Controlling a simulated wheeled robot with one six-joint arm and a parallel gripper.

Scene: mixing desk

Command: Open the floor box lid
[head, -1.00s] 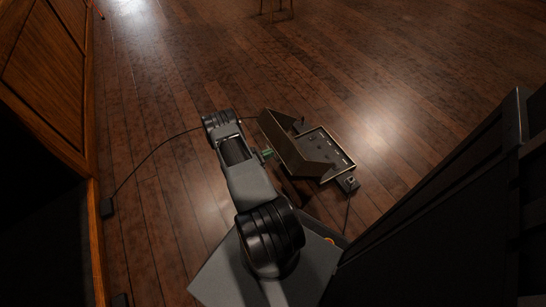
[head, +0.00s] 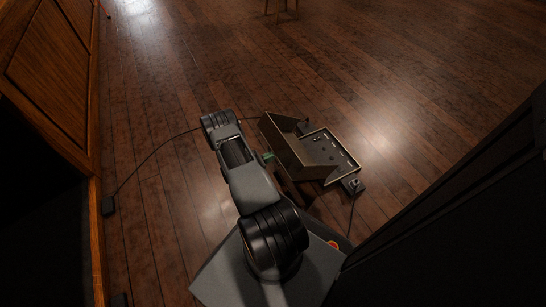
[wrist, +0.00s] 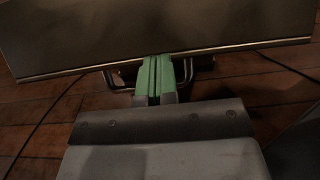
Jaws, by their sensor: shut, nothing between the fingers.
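The floor box (head: 340,146) is on the wood floor, and its panel of sockets and controls is uncovered. Its lid (head: 287,143) stands raised and tilted on the left side of the box, with its inside partly showing. My gripper (head: 267,157) is at the lid's outer left side. In the wrist view the lid (wrist: 160,30) fills the top, with a pale metal edge. A dark bar handle (wrist: 118,82) shows below that edge. My green fingertips (wrist: 155,78) are shut together between the handle's two ends, at the lid's edge. Exact contact is hard to tell.
A small dark box (head: 353,185) with a cable lies beside the floor box. A wooden cabinet (head: 60,75) stands at left and a large dark panel (head: 460,210) at right.

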